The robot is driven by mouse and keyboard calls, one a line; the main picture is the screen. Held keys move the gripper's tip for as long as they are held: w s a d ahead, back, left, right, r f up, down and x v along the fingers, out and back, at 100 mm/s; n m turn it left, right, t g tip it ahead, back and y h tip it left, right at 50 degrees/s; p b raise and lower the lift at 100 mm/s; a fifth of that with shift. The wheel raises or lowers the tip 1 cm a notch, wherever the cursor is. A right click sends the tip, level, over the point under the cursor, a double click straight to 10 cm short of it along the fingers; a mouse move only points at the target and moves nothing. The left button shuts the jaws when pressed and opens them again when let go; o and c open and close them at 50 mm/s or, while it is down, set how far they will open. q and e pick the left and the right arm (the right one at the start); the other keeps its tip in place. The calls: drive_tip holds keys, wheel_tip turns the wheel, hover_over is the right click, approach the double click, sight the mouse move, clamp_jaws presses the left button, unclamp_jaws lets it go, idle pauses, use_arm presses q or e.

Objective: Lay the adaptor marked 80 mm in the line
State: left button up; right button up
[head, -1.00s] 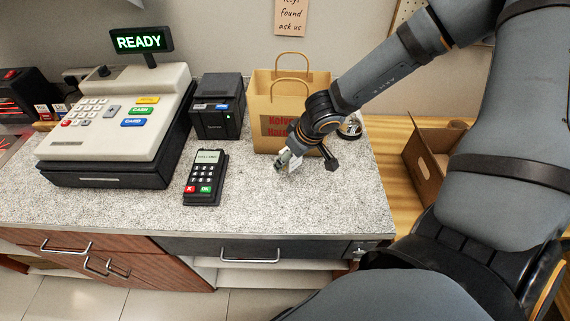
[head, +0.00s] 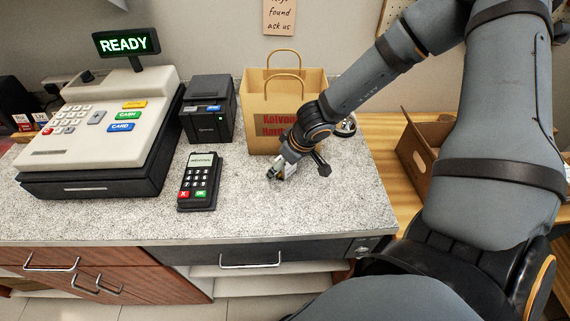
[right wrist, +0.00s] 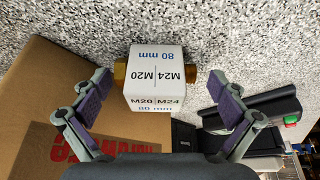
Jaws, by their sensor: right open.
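The adaptor (right wrist: 155,78) shows in the right wrist view as a white-labelled block with brass ends, above the speckled counter. Its label reads 80 mm and M20, M24, upside down on one face. My right gripper (right wrist: 158,98) is open, with one purple-padded finger on each side of the adaptor and a gap at both sides. In the head view my right gripper (head: 279,170) is low over the counter (head: 240,215) in front of the paper bag, and a small whitish patch there is too small to make out. No line of adaptors is recognisable. My left gripper is out of view.
The paper bag (head: 255,108) stands just behind my right gripper. The card terminal (head: 199,180) is to its left, with a black printer (head: 207,108) and the cash register (head: 100,135) beyond. An open cardboard box (head: 418,160) stands right. The front of the counter is clear.

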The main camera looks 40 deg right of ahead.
drive_tip(key=shift+d, duration=0.1)
use_arm(q)
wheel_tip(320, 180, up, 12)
drive_tip(key=p, duration=1.2)
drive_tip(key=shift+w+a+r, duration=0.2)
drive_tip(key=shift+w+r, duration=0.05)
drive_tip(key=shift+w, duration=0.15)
use_arm(e)
drive_tip(key=v, duration=1.2)
